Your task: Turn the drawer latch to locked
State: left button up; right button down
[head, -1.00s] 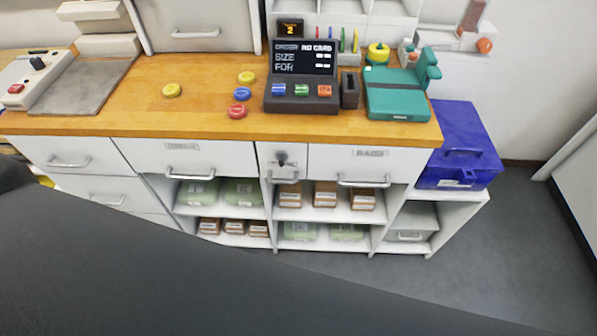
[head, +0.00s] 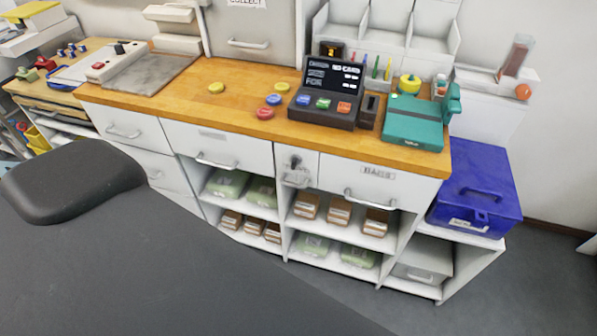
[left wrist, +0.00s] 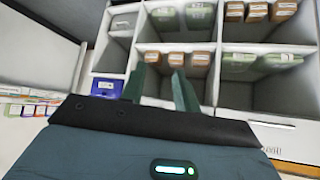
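The drawer latch (head: 294,162) is a small dark-grey turn piece on the front of a narrow white drawer (head: 309,164), under the wooden counter. A bar handle (head: 296,181) sits just below it. The latch is too small to tell which way it is turned. My left gripper (left wrist: 161,82) shows only in the left wrist view, with its two green fingers apart and nothing between them. It faces the open shelves, clear of the latch, which I cannot make out in that view. My right gripper is in neither view.
The counter (head: 235,104) carries an order terminal (head: 329,92), a teal device (head: 413,122) and several coloured buttons. Wide drawers flank the narrow one; the right one has a protruding handle (head: 370,202). Open shelves hold packs below. A blue box (head: 476,190) stands at the right.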

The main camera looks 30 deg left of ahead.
pick_arm(q)
jog(key=w+a+m+t+y, duration=0.2)
jog(key=w+a+m, duration=0.3)
jog(key=w+m, duration=0.5)
jog(key=m+t+y+b, duration=0.1)
jog(key=m+t+y, duration=0.45)
jog(key=m, duration=1.55)
send_near(292, 164)
jog(key=a+t+h, duration=0.1)
jog(key=h, duration=0.1)
jog(key=shift+y, duration=0.35)
jog(key=x, duration=0.7)
jog(key=shift+f, duration=0.2)
jog(key=shift+w+a, duration=0.1)
jog(key=shift+w, duration=0.55)
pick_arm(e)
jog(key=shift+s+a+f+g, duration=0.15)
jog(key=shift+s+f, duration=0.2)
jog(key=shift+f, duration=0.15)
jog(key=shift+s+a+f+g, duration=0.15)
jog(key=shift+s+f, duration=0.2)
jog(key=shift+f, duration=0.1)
pick_arm(q)
grip_shut()
